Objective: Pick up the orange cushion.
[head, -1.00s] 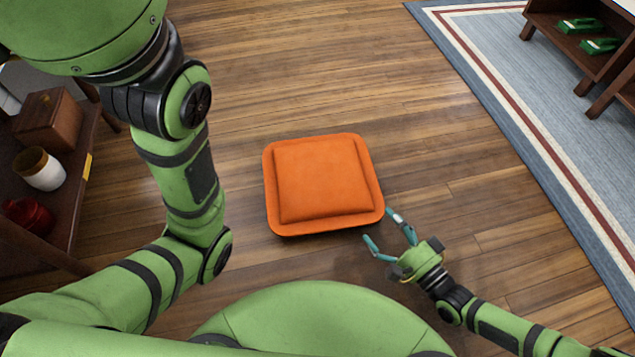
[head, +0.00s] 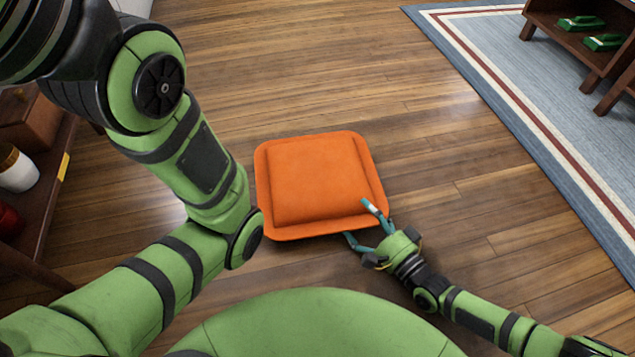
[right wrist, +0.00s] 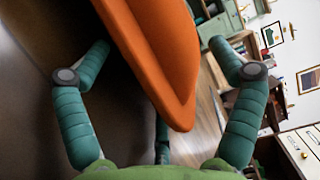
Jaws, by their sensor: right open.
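The orange cushion (head: 320,178) is square with a raised middle and a flat rim. It appears by the wooden floor in the middle of the head view. My right gripper (head: 357,220) is open at its lower right corner, with one finger over the rim and the other beside the near edge. In the right wrist view the cushion's corner (right wrist: 165,60) reaches in between the spread fingers. I cannot tell whether a finger touches it. My left arm crosses the left side of the head view, but its gripper is out of the picture.
A dark wooden shelf (head: 45,200) with a white jar (head: 17,172) stands at the left. A blue-grey rug (head: 520,80) and a low brown shelf (head: 575,45) with green items are at the upper right. The wooden floor (head: 300,70) beyond the cushion is clear.

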